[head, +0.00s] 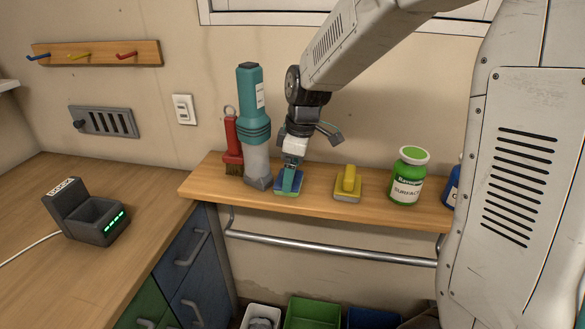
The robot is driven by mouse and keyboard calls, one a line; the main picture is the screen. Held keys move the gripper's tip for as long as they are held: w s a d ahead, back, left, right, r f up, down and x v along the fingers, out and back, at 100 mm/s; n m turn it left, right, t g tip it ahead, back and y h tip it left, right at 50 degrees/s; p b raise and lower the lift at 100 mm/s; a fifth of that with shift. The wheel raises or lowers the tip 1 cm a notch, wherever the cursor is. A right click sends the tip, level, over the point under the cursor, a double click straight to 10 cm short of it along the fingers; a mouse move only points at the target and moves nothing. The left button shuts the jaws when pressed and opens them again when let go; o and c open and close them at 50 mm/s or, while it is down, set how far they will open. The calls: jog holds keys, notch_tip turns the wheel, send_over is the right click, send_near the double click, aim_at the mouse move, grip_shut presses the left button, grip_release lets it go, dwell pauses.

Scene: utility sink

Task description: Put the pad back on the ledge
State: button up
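The ledge (418,215) is a wooden shelf along the wall. A blue pad with a teal handle (289,186) appears to rest flat on it, between a teal-and-grey bottle and a yellow pad (348,184). The yellow pad, with a grey base, also sits on the ledge. My gripper (312,152) is above and around the top of the blue pad's handle. It looks open, with one finger spread out to the right, clear of the handle. The other finger overlaps the handle from this angle, so I cannot tell whether they touch.
The tall teal bottle (253,125) and a red-handled brush (233,150) stand close left of my gripper. A green jar (409,175) stands to the right. A metal rail (330,249) runs below the ledge. A dark charger box (90,212) sits on the left counter.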

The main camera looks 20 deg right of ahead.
aim_at(300, 180)
notch_tip(300, 180, up, 12)
jog(key=s+d, duration=0.1)
jog(key=d, duration=0.1)
jog(key=s+d+f+m+h, duration=0.1)
jog(key=s+m, duration=1)
jog(key=s, duration=1.6)
jog(key=shift+f, duration=0.7)
